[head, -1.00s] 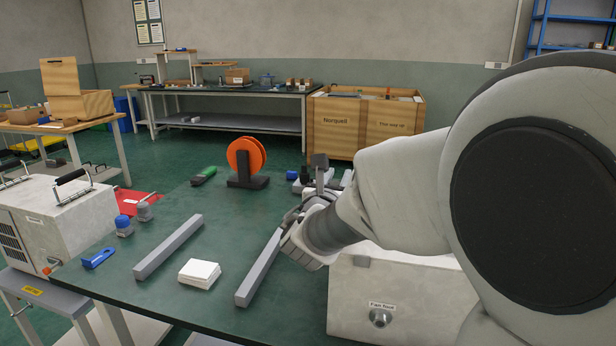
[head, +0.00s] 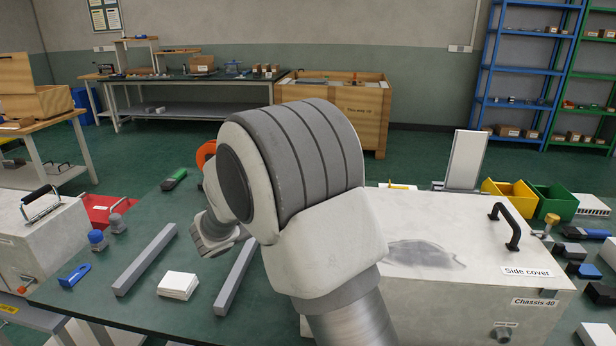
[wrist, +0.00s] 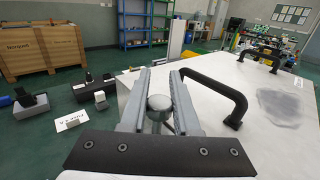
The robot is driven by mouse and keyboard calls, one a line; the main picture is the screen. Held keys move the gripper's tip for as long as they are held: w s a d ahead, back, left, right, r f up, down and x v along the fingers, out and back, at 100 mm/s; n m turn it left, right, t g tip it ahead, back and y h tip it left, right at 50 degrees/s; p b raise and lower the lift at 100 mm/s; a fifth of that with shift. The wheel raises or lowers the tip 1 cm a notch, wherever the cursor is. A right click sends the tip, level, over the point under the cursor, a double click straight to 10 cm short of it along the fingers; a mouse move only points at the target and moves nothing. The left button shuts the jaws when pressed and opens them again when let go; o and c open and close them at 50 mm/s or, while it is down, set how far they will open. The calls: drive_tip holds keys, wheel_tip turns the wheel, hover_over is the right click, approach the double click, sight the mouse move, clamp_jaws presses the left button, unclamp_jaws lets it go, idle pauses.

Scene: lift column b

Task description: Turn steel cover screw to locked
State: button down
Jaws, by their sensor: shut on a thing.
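In the wrist view, my gripper (wrist: 160,78) has its two grey fingers on either side of a round steel screw head (wrist: 159,106), shut on it. The screw stands at the edge of the white cover top (wrist: 215,98); its lower part is hidden by the gripper. Its turn position cannot be read. In the head view, the white chassis (head: 420,295) carries the label "Side cover" (head: 527,272). A brass-coloured screw (head: 551,224) stands by its right end. My arm hides the screw I hold and my fingertips there.
A black handle (wrist: 222,92) arches close to the right of my fingers. Another handle (head: 505,226) stands at the chassis's right end. Grey bars (head: 147,258), white pads (head: 178,285) and a blue tool (head: 75,275) lie on the green table (head: 130,305).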

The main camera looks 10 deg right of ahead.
drive_tip(key=m+g+p, duration=0.2)
drive_tip(key=s+m+g+h+p, duration=0.1)
drive_tip(key=g+p, duration=0.1)
drive_tip(key=g, duration=0.1)
drive_tip(key=m+g+p, duration=0.2)
drive_tip(key=g+p, duration=0.1)
drive_tip(key=shift+s+d+r+m+h, duration=0.2)
drive_tip(key=shift+r+m+h, duration=0.1)
drive_tip(key=shift+h, duration=0.1)
drive_tip(key=shift+s+a+f+m+g+y+p, duration=0.1)
drive_tip(key=shift+s+m+g+y+p, duration=0.15)
drive_tip(key=shift+m+g+p, duration=0.6)
drive_tip(key=shift+s+d+f+m+g+y+p, duration=0.15)
drive_tip(key=shift+m+g, duration=0.35)
drive_tip(key=shift+g, duration=0.85)
drive_tip(key=shift+s+a+m+g+y+p, duration=0.15)
drive_tip(key=shift+m+g+y+p, duration=0.15)
drive_tip(key=shift+m+g+p, duration=0.6)
drive_tip(key=shift+g, duration=0.5)
drive_tip(key=c, duration=0.6)
unclamp_jaws()
drive_tip(key=shift+c, duration=0.2)
drive_tip(key=p+v, duration=0.1)
drive_tip(key=v, duration=0.6)
drive_tip(key=shift+a, duration=0.25)
